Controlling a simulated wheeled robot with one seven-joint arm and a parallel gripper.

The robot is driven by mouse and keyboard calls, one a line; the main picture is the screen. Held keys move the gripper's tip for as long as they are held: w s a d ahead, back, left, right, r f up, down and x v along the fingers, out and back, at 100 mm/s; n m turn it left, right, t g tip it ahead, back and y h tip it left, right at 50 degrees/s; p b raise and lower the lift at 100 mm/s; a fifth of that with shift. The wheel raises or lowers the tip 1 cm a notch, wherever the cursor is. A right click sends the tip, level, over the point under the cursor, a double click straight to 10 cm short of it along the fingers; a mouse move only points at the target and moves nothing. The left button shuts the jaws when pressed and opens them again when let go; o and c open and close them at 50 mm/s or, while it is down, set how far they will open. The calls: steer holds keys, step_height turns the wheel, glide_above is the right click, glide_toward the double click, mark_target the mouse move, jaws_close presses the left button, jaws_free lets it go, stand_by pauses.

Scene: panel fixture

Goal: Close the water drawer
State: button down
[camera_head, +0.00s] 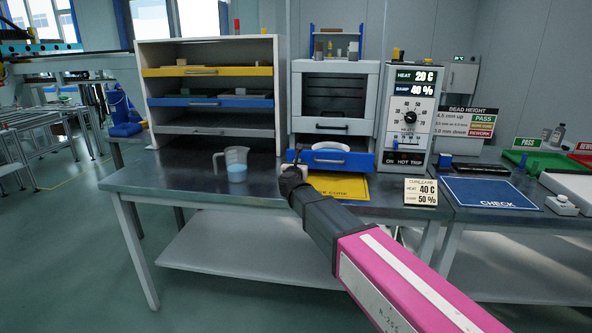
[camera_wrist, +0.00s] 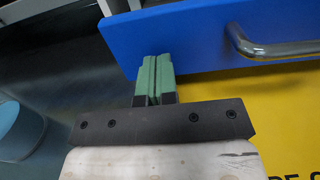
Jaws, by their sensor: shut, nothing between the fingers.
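The water drawer (camera_head: 345,160) is the blue-fronted drawer at the bottom of the grey cabinet. It stands out from the cabinet, and a white dish (camera_head: 330,146) shows in it. In the wrist view its blue front (camera_wrist: 200,35) fills the top, with a metal handle (camera_wrist: 275,48) at the right. My gripper (camera_wrist: 155,62) is shut and empty, its green fingers together at the lower left part of the blue front, left of the handle. I cannot tell whether the fingertips touch it. In the head view my gripper (camera_head: 297,152) is at the drawer's left end.
A measuring jug (camera_head: 237,160) with blue liquid stands on the bench to the left. A yellow mat (camera_head: 340,186) lies in front of the drawer. A control unit (camera_head: 408,115) stands to the right, with a settings card (camera_head: 420,192) at the bench front. A shelf rack (camera_head: 208,130) stands behind the jug.

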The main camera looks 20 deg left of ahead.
steer(key=shift+w, duration=0.35)
steer(key=shift+a, duration=0.1)
steer(key=x, duration=2.1)
steer(key=shift+w+r, duration=0.1)
steer(key=shift+w, duration=0.45)
steer(key=shift+w, duration=0.15)
